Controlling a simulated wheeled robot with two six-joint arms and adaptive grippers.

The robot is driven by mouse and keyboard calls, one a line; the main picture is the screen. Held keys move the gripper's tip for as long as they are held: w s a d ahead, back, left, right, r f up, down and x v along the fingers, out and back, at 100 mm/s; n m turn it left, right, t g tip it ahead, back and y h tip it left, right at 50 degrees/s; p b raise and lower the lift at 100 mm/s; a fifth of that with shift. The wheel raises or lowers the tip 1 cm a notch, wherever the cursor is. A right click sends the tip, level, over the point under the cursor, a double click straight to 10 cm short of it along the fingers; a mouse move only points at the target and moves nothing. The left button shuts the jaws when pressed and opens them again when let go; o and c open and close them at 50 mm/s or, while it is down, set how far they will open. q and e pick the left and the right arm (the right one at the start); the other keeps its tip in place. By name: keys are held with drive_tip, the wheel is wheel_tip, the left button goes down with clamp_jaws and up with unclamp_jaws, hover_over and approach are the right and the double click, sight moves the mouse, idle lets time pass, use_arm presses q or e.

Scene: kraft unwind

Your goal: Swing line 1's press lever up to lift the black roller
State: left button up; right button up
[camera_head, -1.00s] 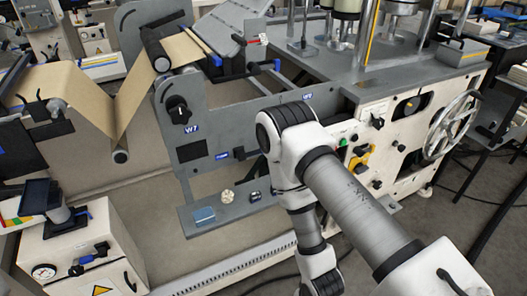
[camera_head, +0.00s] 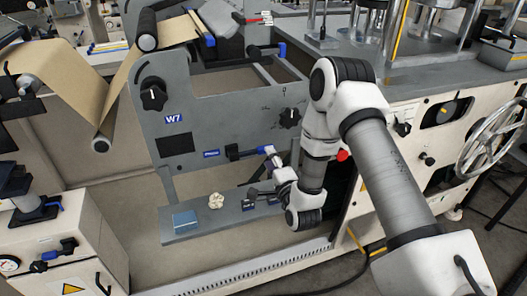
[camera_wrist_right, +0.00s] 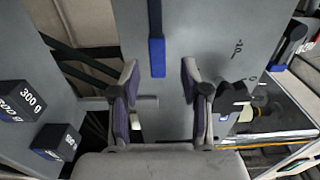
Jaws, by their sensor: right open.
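A black lever (camera_head: 236,152) with a blue end lies roughly level on the grey W7 panel, beside a small blue label. Its blue grip (camera_wrist_right: 157,57) shows in the right wrist view, just beyond and between the fingertips; I cannot tell whether they touch it. My right gripper (camera_head: 265,170) is open at the lever's blue end, and its open fingers also show in the right wrist view (camera_wrist_right: 160,80). The black roller (camera_head: 147,33) is at the panel's upper left, beside the brown paper web (camera_head: 110,80). My left gripper is out of view.
A shelf (camera_head: 190,232) below holds a blue block (camera_head: 185,220), a pale knobbly piece (camera_head: 216,200) and dark weights (camera_wrist_right: 53,142). Black knobs (camera_head: 153,95) stick out of the panel. A handwheel (camera_head: 490,140) stands at right. Another blue-ended lever (camera_head: 270,49) sits higher up.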

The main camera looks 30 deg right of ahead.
sight(252, 151)
drive_tip(key=x, duration=0.5)
drive_tip(key=shift+s+d+f, duration=0.1)
drive_tip(key=shift+d+f, duration=0.1)
drive_tip(key=shift+d, duration=0.1)
drive_tip(key=shift+w, duration=0.35)
clamp_jaws()
drive_tip(key=shift+r, duration=0.15)
